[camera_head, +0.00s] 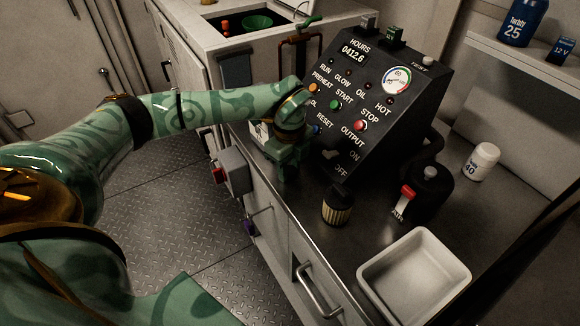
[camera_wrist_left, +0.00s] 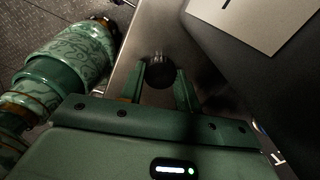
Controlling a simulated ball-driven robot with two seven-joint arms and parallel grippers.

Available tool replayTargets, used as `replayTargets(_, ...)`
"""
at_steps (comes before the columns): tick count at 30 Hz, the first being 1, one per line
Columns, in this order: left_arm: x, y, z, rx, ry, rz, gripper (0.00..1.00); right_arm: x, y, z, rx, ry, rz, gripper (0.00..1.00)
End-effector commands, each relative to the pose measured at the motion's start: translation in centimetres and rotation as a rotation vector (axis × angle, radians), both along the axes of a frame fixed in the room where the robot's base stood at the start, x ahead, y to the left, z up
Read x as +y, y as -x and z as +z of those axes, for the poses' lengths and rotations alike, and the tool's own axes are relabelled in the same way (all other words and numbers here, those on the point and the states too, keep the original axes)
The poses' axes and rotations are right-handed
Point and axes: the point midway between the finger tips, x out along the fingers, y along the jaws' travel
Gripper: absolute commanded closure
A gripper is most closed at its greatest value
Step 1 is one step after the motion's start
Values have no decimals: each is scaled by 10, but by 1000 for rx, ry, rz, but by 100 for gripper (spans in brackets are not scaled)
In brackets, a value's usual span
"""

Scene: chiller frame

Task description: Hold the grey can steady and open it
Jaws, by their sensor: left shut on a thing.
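My left gripper (camera_head: 287,172) is low over the left edge of the steel counter, in front of the black control console. In the left wrist view its two fingers (camera_wrist_left: 160,88) stand on either side of a dark round thing (camera_wrist_left: 160,74) and are shut on it. I see only its dark round top; the head view hides it behind the gripper. I cannot tell for sure whether it is the grey can. No other thing in view is plainly a grey can. My right gripper is not in view.
The control console (camera_head: 365,100) stands close by my gripper. A filter with a black cap (camera_head: 338,205), a dark canister with a red lever (camera_head: 430,190), a white jar (camera_head: 481,162) and an empty white tray (camera_head: 460,278) stand on the counter (camera_head: 340,250). The floor at left is clear.

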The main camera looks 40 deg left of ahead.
Motion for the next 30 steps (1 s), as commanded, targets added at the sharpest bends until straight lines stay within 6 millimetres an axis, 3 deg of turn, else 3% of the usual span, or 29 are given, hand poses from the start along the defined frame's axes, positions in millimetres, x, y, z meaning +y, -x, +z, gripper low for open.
replayTargets(5,0,0,-2,0,0,0,95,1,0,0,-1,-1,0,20)
replayTargets(6,0,0,-2,0,0,0,56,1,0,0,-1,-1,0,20)
replayTargets(8,0,0,-2,0,0,0,46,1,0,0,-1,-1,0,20)
replayTargets(17,0,0,2,-1,0,-1,46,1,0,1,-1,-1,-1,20)
replayTargets(20,0,-1,16,-5,1,-1,46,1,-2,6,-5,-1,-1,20)
replayTargets(30,0,-1,94,-6,1,-1,46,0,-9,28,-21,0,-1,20)
